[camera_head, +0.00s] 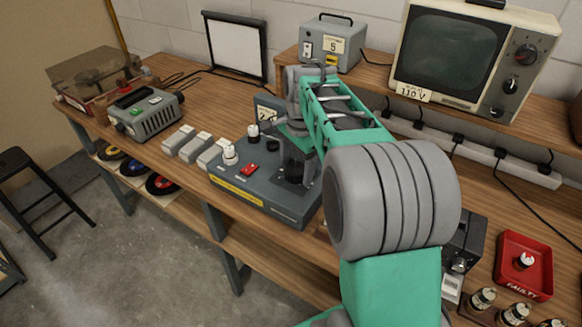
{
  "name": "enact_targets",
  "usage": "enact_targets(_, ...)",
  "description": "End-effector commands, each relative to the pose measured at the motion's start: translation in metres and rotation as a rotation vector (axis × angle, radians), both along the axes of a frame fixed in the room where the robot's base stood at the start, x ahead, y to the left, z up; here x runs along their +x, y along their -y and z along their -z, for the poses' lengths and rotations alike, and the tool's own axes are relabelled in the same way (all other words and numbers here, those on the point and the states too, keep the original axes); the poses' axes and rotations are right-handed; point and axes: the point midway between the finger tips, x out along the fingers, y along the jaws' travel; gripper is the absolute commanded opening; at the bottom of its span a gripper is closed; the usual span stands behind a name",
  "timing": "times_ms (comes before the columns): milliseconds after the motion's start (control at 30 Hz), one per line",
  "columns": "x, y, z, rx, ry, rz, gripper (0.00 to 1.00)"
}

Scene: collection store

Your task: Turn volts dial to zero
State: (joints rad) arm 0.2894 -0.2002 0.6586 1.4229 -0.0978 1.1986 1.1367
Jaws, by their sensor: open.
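A dark grey control unit (262,205) with a yellow front strip stands on the wooden bench, left of my arm. On its top are a white-capped knob (230,154) at the left, another white-capped knob (253,132) farther back, a red switch (250,169) and a small meter (268,112) at the rear. The dial markings are too small to read, so I cannot tell which knob is the volts dial. My gripper (292,172) points down over the right part of the unit, open, right of both knobs. My wrist and forearm hide the unit's right rear.
A grey-green device (146,114) and pale blocks (195,146) stand to the left. A monitor (463,60) and a grey box (331,44) stand on the rear shelf. Cables run along the back.

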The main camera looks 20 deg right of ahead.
Motion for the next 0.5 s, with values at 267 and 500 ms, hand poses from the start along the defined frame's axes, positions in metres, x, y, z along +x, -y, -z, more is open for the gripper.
enact_targets(267,0.0012,-0.0029,0.0042,-0.001,0.002,-0.007,0.74)
enact_targets(500,0.0012,-0.0038,0.0040,-0.001,0.001,-0.009,0.55)
